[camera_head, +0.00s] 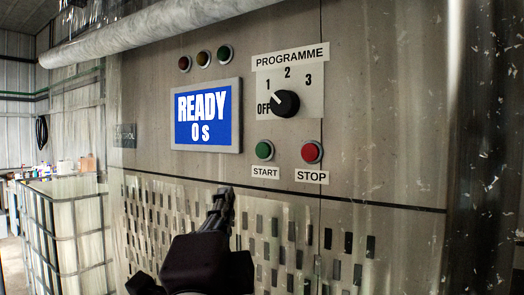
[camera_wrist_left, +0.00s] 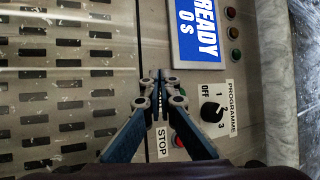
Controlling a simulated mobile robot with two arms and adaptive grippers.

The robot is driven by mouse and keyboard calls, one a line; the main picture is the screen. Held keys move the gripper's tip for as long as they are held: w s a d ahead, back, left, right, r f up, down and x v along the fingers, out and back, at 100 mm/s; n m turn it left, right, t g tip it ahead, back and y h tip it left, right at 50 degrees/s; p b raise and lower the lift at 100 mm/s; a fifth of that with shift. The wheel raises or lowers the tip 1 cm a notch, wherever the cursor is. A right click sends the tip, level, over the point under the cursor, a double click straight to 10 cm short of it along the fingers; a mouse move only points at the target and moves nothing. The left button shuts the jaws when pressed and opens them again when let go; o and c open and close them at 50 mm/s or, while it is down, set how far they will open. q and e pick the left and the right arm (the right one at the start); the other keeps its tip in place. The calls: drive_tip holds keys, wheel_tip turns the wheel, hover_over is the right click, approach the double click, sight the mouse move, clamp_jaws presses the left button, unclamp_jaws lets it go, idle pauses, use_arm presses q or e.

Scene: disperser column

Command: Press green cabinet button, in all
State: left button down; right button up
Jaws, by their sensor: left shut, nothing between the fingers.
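The green button (camera_head: 264,150) sits on the cabinet's front panel above a START label (camera_head: 265,173). My left gripper (camera_head: 226,193) points at the panel, below and to the left of the green button in the head view. Its fingers are closed together with nothing between them, as the left wrist view (camera_wrist_left: 160,80) also shows. In that view the fingers seem to cover the green button. I cannot tell the gap between fingertips and panel, but the button itself shows clear of them in the head view. My right gripper is not in view.
A red button (camera_head: 311,152) above a STOP label is right of the green one. The blue display (camera_head: 203,120) reads READY 0 s. A pipe (camera_head: 150,32) crosses above. A caged container (camera_head: 66,225) stands at left.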

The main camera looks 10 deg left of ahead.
sight(263, 150)
use_arm(q)
drive_tip(key=s+r+t+y, duration=0.1)
drive_tip(key=s+r+t, duration=0.1)
drive_tip(key=s+r, duration=0.2)
wheel_tip(263, 150, up, 3)
drive_tip(key=shift+s, duration=0.4)
drive_tip(key=shift+w, duration=0.1)
drive_tip(key=shift+w+d+p, duration=0.25)
drive_tip(key=shift+w+d, duration=0.25)
drive_tip(key=shift+w, duration=0.85)
drive_tip(key=shift+w+d+p, duration=0.2)
drive_tip(key=shift+w+d, duration=0.35)
drive_tip(key=shift+w, duration=0.8)
drive_tip(key=shift+w+d+p, duration=0.25)
drive_tip(key=shift+w+d, duration=0.25)
drive_tip(key=shift+w, duration=0.85)
drive_tip(key=shift+w, duration=0.2)
drive_tip(key=shift+w+d, duration=0.2)
